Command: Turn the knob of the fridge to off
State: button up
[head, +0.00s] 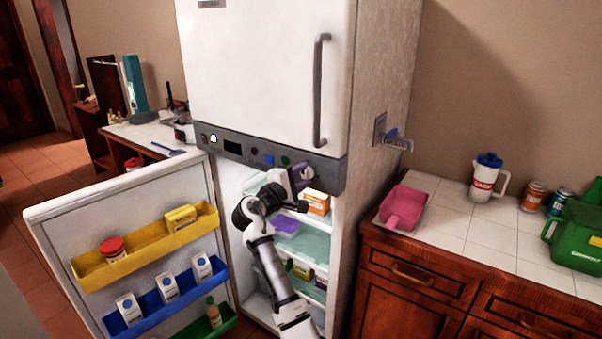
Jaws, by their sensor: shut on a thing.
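The white fridge (265,60) stands in the middle of the head view, with its lower door (130,190) swung open to the left. A dark grey control panel (225,148) runs across it between the upper door and the open compartment. The panel carries a dark display and small coloured controls. My gripper (301,178) is at the right part of this panel, reaching up from below in front of the open compartment. It is shut on what looks like the fridge knob, a purplish part (304,170) mostly hidden by the gripper. The knob's setting cannot be read.
Yellow (150,246), blue and green door shelves hold cartons and jars. An orange box (316,203) stands inside, close to my gripper. A counter at right holds a pink scoop (403,203), a white jug (486,180), cans and a green container (577,235).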

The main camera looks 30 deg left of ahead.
jog(key=shift+a+n, duration=0.1)
jog(key=shift+n, duration=0.2)
jog(key=o, duration=1)
jog(key=shift+f, duration=0.1)
jog(key=shift+c, duration=0.2)
jog(key=s+b, duration=0.4)
jog(key=s, duration=1)
jog(key=shift+b, duration=0.35)
